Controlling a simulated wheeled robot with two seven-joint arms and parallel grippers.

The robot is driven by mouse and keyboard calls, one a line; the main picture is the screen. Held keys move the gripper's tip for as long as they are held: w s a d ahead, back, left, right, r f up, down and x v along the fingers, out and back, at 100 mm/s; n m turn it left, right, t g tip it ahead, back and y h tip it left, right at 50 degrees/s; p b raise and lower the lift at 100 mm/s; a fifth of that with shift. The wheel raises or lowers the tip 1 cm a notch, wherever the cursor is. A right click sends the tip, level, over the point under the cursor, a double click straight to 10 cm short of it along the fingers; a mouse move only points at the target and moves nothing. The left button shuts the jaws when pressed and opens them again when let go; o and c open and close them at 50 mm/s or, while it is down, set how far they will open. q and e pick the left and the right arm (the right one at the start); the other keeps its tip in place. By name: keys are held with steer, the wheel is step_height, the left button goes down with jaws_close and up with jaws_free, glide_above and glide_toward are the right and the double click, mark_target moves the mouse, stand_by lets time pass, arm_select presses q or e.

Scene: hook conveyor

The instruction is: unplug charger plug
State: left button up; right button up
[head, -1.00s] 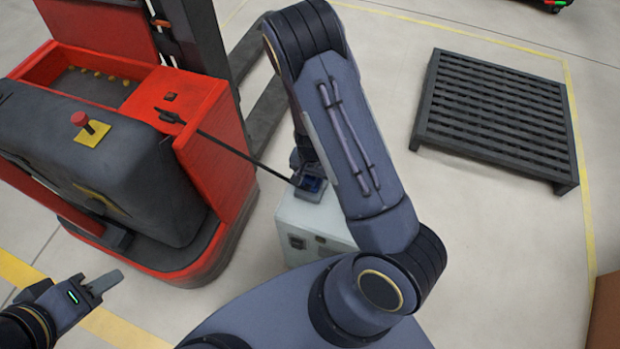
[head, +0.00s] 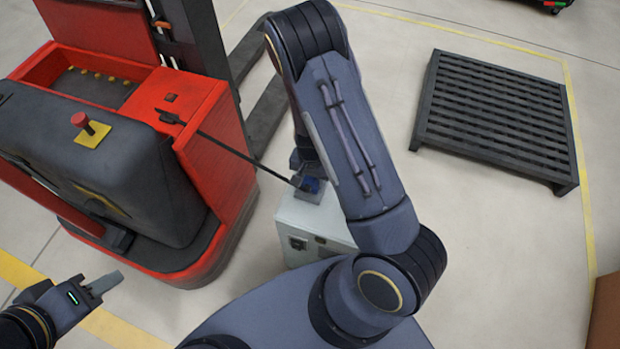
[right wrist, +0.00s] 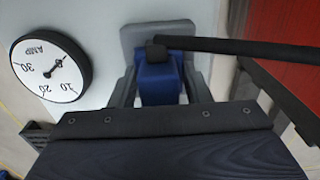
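The blue charger plug (right wrist: 160,82) sits against a grey socket plate (right wrist: 130,38) on the pale charger box. In the head view the plug (head: 311,185) is on top of the box (head: 305,218), partly hidden by my right arm. My right gripper (right wrist: 161,88) has one finger on each side of the plug. Whether the fingers press on it cannot be told. A black cable (head: 235,153) runs from the plug to the red truck. My left gripper (head: 104,287) is empty at the lower left, away from the plug; its finger gap cannot be made out.
The red truck (head: 215,130) stands close to the left of the charger box. A round amp gauge (right wrist: 50,68) is beside the socket. A dark slatted pallet (head: 495,115) lies on the floor at the right, with clear floor between.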

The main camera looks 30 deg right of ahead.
steer(key=c, duration=0.7)
steer(key=shift+r+p, duration=2.6)
steer(key=shift+r, duration=0.45)
